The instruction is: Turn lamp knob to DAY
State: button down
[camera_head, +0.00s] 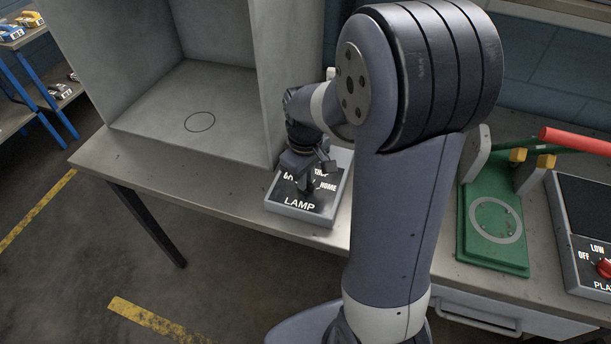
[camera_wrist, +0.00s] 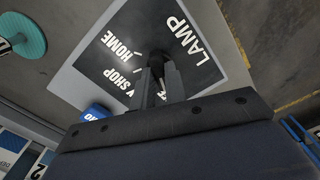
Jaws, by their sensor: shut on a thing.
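The lamp box (camera_head: 282,204) is a grey box with a black top panel, marked LAMP, on the table at the front of the open booth. It also shows in the wrist view (camera_wrist: 210,28), with LAMP, HOME and SHOP readable. A lone Y shows beside SHOP; the rest of that word is hidden by my gripper. My gripper (camera_wrist: 158,82) points down at the panel and is shut on the dark lamp knob (camera_wrist: 155,62). The knob is mostly hidden between the fingers, and I cannot tell which label it points to. In the head view my gripper (camera_head: 306,182) covers part of the panel.
The grey booth (camera_head: 175,110) with a circle on its floor stands behind the lamp box. To the right are a green fixture (camera_head: 490,240) with a red handle (camera_head: 578,142) and another box with a red knob (camera_head: 604,268). Bare tabletop (camera_head: 180,180) lies left of the lamp box.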

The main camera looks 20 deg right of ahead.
jog(key=m, duration=0.4)
jog(key=shift+m, duration=0.3)
jog(key=shift+m+b, duration=0.35)
jog(key=shift+m, duration=1.65)
jog(key=c, duration=1.4)
grip_release()
jog(key=shift+c, duration=0.2)
notch_tip(320, 180, up, 11)
